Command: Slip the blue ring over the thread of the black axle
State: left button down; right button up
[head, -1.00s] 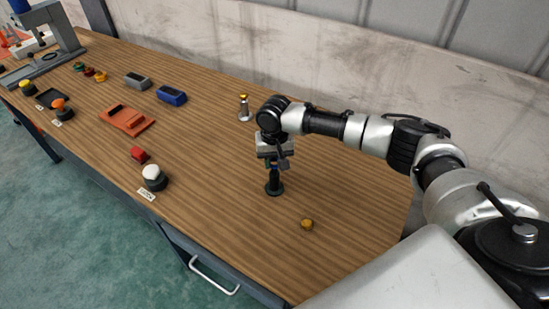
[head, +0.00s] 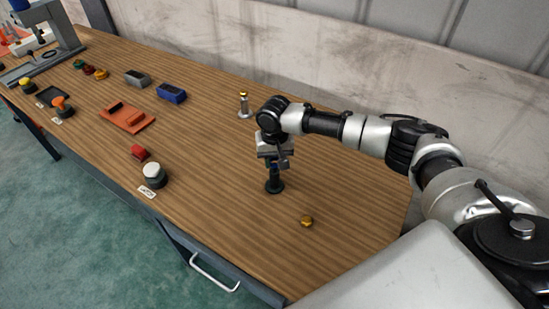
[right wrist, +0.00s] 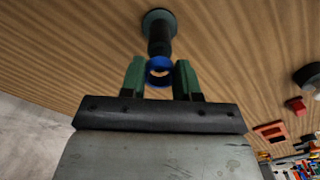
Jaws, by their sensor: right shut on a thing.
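The black axle (head: 274,185) stands upright on its round base on the table, below my right gripper (head: 273,163). In the right wrist view the blue ring (right wrist: 149,73) sits between the green fingertips of my right gripper (right wrist: 159,68), which is shut on it. The ring is at the upper end of the axle (right wrist: 159,38) in that view. I cannot tell whether it is around the thread or just above it. In the head view the fingers hide most of the ring and the axle's top. My left gripper is not in view.
A small gold part (head: 306,221) lies right of the axle. A silver part with a gold top (head: 244,107) stands behind. A white-topped button (head: 153,173), a red block (head: 139,152) and an orange tray (head: 122,120) are further left. The wood around the axle is clear.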

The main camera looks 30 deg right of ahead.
jog(key=shift+f, duration=0.8)
jog(key=o, duration=1)
jog(key=shift+c, duration=0.2)
jog(key=shift+r, duration=0.1)
notch_tip(320, 180, up, 11)
jog(key=b, duration=0.2)
jog(key=shift+f, duration=0.25)
